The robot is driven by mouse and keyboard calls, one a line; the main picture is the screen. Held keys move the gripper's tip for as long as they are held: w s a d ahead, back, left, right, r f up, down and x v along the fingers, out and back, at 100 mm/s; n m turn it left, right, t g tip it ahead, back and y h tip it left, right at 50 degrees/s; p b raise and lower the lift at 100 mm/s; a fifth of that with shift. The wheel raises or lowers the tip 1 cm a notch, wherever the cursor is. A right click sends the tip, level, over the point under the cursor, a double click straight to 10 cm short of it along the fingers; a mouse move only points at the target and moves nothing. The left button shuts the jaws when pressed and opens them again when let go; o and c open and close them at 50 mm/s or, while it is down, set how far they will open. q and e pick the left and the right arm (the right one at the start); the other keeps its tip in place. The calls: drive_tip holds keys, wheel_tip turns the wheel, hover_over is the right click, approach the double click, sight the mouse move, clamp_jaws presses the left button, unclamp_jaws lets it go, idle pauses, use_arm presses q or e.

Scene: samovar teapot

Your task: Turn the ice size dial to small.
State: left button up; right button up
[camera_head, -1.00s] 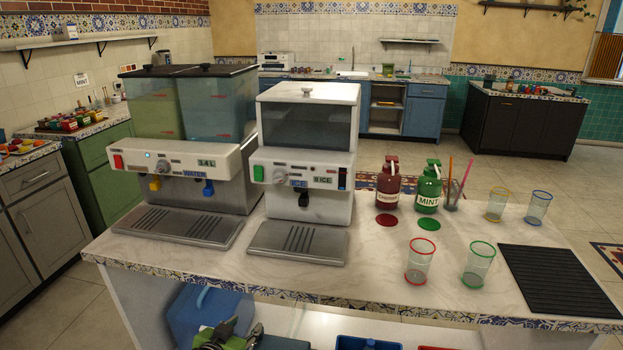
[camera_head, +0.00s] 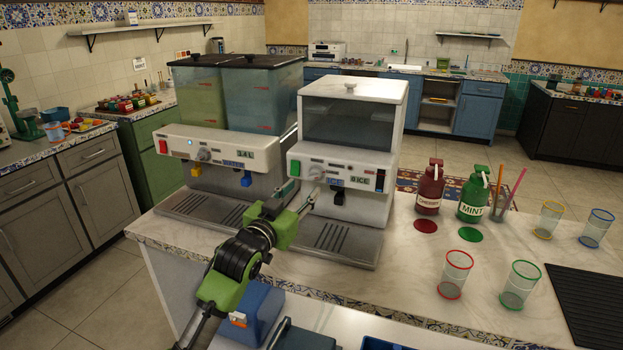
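The white ice dispenser (camera_head: 340,200) stands on the marble counter, right of the water dispenser. Its front panel has a small round dial (camera_head: 316,173), a green button (camera_head: 295,168) at the left, a red-and-black switch (camera_head: 380,180) at the right and a label reading ICE. The dial's pointing direction is too small to read. My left gripper (camera_head: 301,191) is just in front of and below the panel's left part, close to the dial. Its two fingers look spread, with nothing between them. Whether a finger touches the dispenser cannot be told. My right gripper is not in view.
The water dispenser (camera_head: 215,148) stands close on the left. To the right are a red bottle (camera_head: 430,190), a green mint bottle (camera_head: 474,200), several glasses and a black mat (camera_head: 590,300). The counter front between dispenser and glasses is clear.

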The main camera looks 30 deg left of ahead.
sight(312, 179)
use_arm(q)
drive_tip(key=shift+w+a+p, duration=0.1)
drive_tip(key=shift+w+a, duration=0.1)
drive_tip(key=shift+w, duration=0.85)
drive_tip(key=shift+w+a+p, duration=0.15)
drive_tip(key=shift+w, duration=0.85)
drive_tip(key=shift+w+a+p, duration=0.1)
drive_tip(key=shift+w+a, duration=0.1)
drive_tip(key=shift+w, duration=0.85)
drive_tip(key=c, duration=1.1)
